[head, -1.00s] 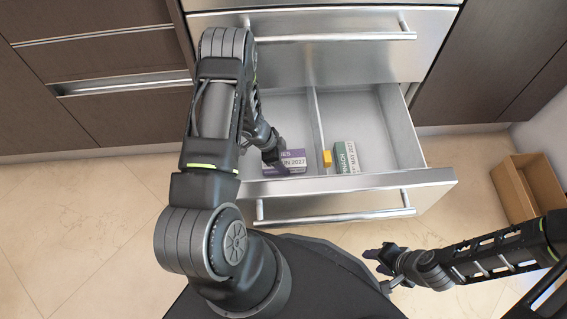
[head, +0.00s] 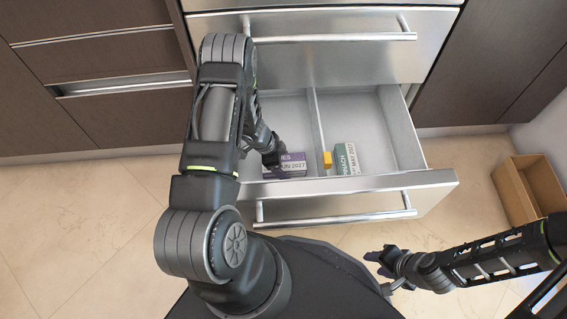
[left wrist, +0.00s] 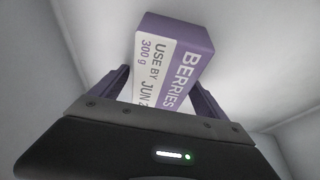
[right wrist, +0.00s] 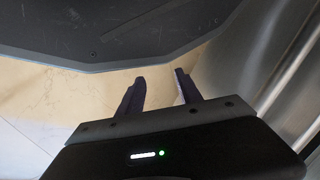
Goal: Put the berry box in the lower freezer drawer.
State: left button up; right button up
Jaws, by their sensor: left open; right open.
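The purple and white berry box (head: 292,165) lies in the left compartment of the open lower freezer drawer (head: 376,183), near its front wall. In the left wrist view the berry box (left wrist: 176,62) shows its "BERRIES" label and stands between my left gripper's fingers. My left gripper (head: 277,172) reaches into the drawer at the box; its jaws (left wrist: 160,88) are open, with a finger on each side of the box. My right gripper (head: 372,261) is open and empty outside the drawer, over the floor; its fingers also show in the right wrist view (right wrist: 160,85).
A green and white spinach box (head: 346,158) lies in the drawer's right compartment, beyond the divider (head: 319,125) with its yellow clip (head: 327,159). The upper drawer (head: 340,62) is shut above. A cardboard box (head: 530,188) stands on the floor at the right.

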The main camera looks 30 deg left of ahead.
pick_arm(q)
jog(key=p+v, duration=0.4)
jog(key=v, duration=0.7)
jog(key=shift+r+p, duration=0.2)
jog(key=shift+p, duration=0.15)
jog(key=shift+s+a+r, duration=0.15)
jog(key=shift+s+r, duration=0.05)
jog(key=shift+r, duration=0.2)
